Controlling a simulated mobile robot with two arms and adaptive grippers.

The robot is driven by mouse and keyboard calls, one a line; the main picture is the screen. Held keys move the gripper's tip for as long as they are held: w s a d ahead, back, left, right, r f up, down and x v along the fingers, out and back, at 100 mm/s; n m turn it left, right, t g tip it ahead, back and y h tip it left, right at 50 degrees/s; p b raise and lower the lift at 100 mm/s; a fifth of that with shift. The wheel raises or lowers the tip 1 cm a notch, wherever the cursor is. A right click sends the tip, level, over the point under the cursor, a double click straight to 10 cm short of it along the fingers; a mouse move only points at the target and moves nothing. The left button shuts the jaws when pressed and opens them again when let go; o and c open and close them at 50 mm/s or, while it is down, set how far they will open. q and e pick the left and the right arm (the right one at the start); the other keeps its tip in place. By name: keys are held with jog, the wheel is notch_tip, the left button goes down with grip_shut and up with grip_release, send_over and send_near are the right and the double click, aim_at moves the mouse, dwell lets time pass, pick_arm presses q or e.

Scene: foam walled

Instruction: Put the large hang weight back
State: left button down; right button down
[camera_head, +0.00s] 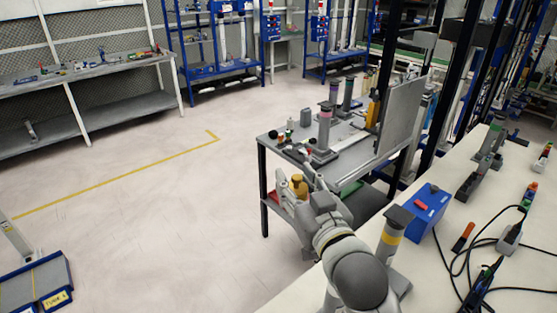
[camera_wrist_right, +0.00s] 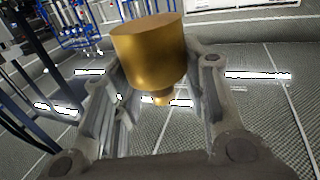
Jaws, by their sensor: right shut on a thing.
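The large hang weight, a brass-gold cylinder with a narrow neck, shows large in the right wrist view (camera_wrist_right: 148,52) between the fingers of my right gripper (camera_wrist_right: 155,95). In the head view the gold weight (camera_head: 299,187) is small and partly hidden by my gripper (camera_head: 298,180), at the near left edge of the grey two-level table. The gripper is shut on it and holds it off the floor. Which place the weight belongs to cannot be told from these frames. My left gripper is not in view.
The grey table (camera_head: 345,133) carries upright posts, small items and a panel; its lower shelf holds a red bin (camera_head: 272,196). A white bench (camera_head: 460,235) at right bears a blue box (camera_head: 428,212), a grey post (camera_head: 393,235) and black cables.

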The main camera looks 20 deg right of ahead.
jog(key=s+a+f+n+g+y, duration=0.3)
jog(key=a+f+n+g+y, duration=0.1)
jog(key=a+n+g+y, duration=0.1)
jog(key=s+a+f+n+g+y, duration=0.2)
jog(key=a+f+n+g+y, duration=0.2)
jog(key=a+n+y, duration=0.3)
jog(key=a+f+y, duration=0.1)
jog(key=a+y, duration=0.2)
jog(key=a, duration=0.1)
jog(key=shift+s+a+f+g, duration=0.15)
jog(key=shift+s+a+g, duration=0.05)
jog(key=shift+s+g, duration=0.2)
jog(key=shift+f, duration=0.1)
